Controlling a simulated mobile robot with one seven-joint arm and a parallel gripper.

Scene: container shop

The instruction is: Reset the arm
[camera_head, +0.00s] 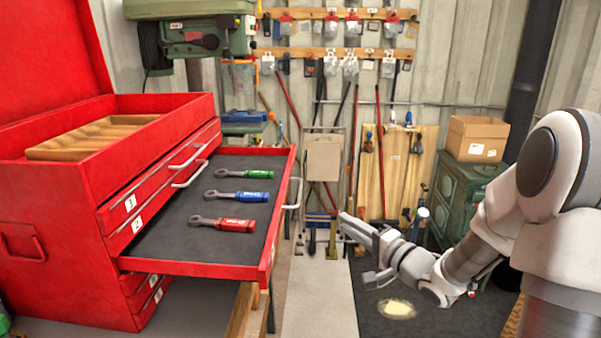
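My arm (480,250) reaches in from the right side of the view, folded low over the dark floor. My gripper (358,250) is at its left end, to the right of the open drawer and apart from it. The fingers are small and partly hidden by the wrist, so I cannot tell whether they are open or shut. I see nothing held in it.
A red tool chest (55,225) stands at left with one drawer (190,268) pulled out. Green (245,173), blue (237,196) and red (222,223) handled wrenches lie in it. A cardboard box (476,138) sits on a green cabinet (459,195) behind my arm.

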